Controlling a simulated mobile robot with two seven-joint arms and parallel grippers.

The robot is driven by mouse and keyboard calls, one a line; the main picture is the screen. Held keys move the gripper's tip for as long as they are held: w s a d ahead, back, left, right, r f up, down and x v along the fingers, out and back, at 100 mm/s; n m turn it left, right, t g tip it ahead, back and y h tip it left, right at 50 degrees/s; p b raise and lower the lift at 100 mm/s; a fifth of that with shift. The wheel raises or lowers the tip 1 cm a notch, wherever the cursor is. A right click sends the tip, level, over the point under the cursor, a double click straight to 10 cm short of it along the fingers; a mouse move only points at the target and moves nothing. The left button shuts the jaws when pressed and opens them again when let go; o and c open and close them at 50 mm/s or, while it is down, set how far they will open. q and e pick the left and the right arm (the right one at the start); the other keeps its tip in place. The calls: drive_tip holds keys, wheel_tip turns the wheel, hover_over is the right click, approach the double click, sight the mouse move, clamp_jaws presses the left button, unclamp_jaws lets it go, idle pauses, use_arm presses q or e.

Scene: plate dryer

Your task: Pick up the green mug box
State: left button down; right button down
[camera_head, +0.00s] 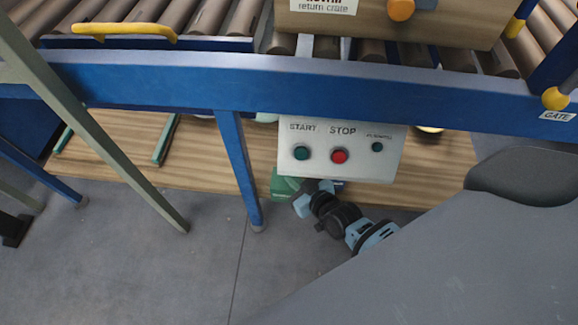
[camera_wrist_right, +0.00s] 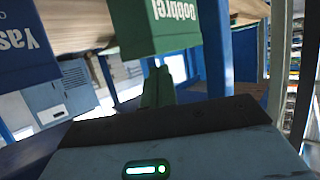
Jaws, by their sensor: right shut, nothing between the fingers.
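The green mug box (camera_wrist_right: 160,38) hangs into the top of the right wrist view, with white lettering upside down. In the head view a small green part (camera_head: 281,187), probably this box, shows under the control panel; the rest is hidden. My right gripper (camera_head: 298,185) reaches in below the panel, beside that green part. In the wrist view its fingers (camera_wrist_right: 158,88) are together and empty, pointing toward the box's lower edge in the picture. I cannot tell whether they touch it. My left gripper is not in view.
A blue box (camera_wrist_right: 30,50) stands left of the green one in the wrist view. Above my right gripper are the control panel (camera_head: 340,166) and the blue conveyor frame (camera_head: 300,90). A blue leg (camera_head: 238,165) stands to its left. A wooden board (camera_head: 210,165) runs beneath.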

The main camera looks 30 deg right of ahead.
drive_tip(key=s+d+p, duration=0.1)
drive_tip(key=s+d, duration=0.1)
drive_tip(key=s, duration=0.7)
drive_tip(key=shift+s+p, duration=0.35)
drive_tip(key=shift+s, duration=0.05)
